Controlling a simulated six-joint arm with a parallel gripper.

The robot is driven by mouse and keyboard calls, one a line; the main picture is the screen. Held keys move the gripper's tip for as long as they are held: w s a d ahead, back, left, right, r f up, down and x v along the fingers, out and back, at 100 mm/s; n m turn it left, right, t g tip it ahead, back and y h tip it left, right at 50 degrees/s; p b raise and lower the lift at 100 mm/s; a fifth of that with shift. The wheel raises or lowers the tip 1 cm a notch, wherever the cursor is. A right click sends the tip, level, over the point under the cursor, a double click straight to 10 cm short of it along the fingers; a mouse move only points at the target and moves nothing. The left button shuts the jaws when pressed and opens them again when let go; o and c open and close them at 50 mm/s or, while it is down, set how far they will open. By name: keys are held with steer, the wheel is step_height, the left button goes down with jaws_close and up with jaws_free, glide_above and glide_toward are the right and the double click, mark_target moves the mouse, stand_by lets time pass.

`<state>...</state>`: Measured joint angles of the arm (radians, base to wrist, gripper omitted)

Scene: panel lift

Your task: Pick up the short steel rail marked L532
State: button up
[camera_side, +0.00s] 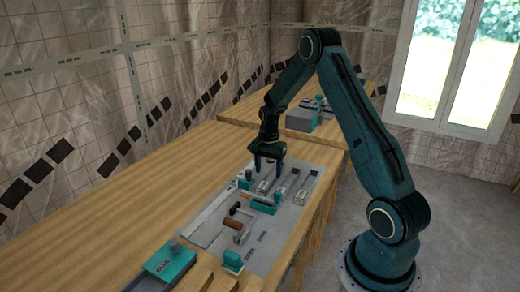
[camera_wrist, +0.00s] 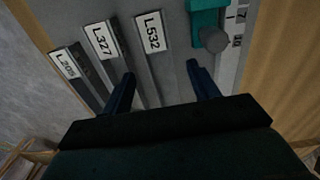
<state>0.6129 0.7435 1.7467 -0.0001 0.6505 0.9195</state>
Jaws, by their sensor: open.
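The steel rail marked L532 (camera_wrist: 148,62) lies on the grey panel (camera_wrist: 185,80), its white label at the top in the wrist view. In the side view it appears to be the leftmost of three rails (camera_side: 266,184). My gripper (camera_wrist: 162,85) is open and empty, with one finger on each side of the L532 rail in the wrist view. In the side view my gripper (camera_side: 269,166) points down over this rail; I cannot tell the exact height. The rail's far end is partly hidden by the gripper.
Rails L327 (camera_wrist: 112,62) and L205 (camera_wrist: 78,75) lie left of L532 in the wrist view. A teal block with a grey knob (camera_wrist: 205,20) stands close on its right.

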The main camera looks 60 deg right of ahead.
mark_target(268, 176)
steer(key=shift+f, duration=1.85)
steer(key=c, duration=1.1)
steer(key=shift+r, duration=0.15)
step_height(268, 176, up, 20)
steer(key=shift+f, duration=0.1)
